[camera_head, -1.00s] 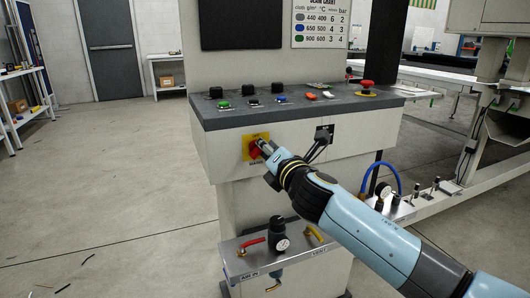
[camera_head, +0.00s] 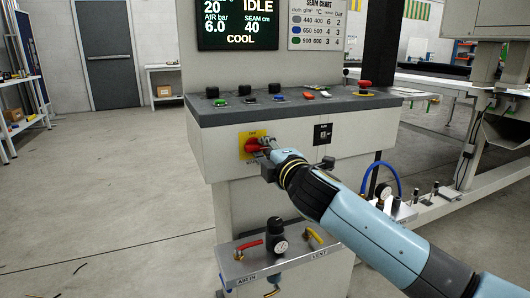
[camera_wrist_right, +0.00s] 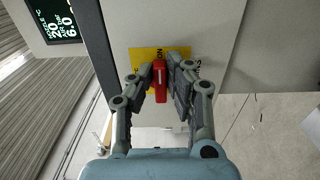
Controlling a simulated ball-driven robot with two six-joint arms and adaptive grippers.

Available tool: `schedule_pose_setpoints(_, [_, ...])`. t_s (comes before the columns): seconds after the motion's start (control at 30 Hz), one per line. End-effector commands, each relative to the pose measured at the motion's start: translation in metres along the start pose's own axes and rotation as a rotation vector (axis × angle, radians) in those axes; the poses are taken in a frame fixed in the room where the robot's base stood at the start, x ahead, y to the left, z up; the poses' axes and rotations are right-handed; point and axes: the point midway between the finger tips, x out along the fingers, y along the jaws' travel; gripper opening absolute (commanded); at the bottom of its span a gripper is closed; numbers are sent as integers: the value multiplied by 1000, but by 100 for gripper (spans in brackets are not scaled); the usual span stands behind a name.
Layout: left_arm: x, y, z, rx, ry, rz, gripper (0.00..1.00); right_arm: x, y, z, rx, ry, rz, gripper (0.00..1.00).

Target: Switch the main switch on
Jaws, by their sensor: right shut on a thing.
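The main switch is a red rotary handle (camera_head: 254,146) on a yellow plate (camera_head: 244,140), set in the front face of the grey control cabinet. In the head view the handle lies roughly sideways. My right gripper (camera_head: 267,144) is at the handle, coming from the lower right. In the right wrist view its two fingers (camera_wrist_right: 167,84) are shut on the red handle (camera_wrist_right: 160,78), one on each side, with the yellow plate (camera_wrist_right: 143,56) behind. The fingers cover part of the plate's lettering. My left gripper is not in view.
The display (camera_head: 238,24) above is lit and reads IDLE and COOL. A ledge (camera_head: 225,113) with several knobs and buttons juts out above the switch. A gauge and hose bracket (camera_head: 235,262) sticks out below.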

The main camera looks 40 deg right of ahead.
Motion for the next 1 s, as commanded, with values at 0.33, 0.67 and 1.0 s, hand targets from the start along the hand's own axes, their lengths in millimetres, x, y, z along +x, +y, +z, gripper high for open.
schedule_pose_setpoints(0.33, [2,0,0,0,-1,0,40,0,-1,1,29,-2,-2,0])
schedule_pose_setpoints(0.67, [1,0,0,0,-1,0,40,0,-1,0,29,-2,-2,27])
schedule_pose_setpoints(1.0, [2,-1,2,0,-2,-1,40,-1,-1,0,28,-1,-1,37])
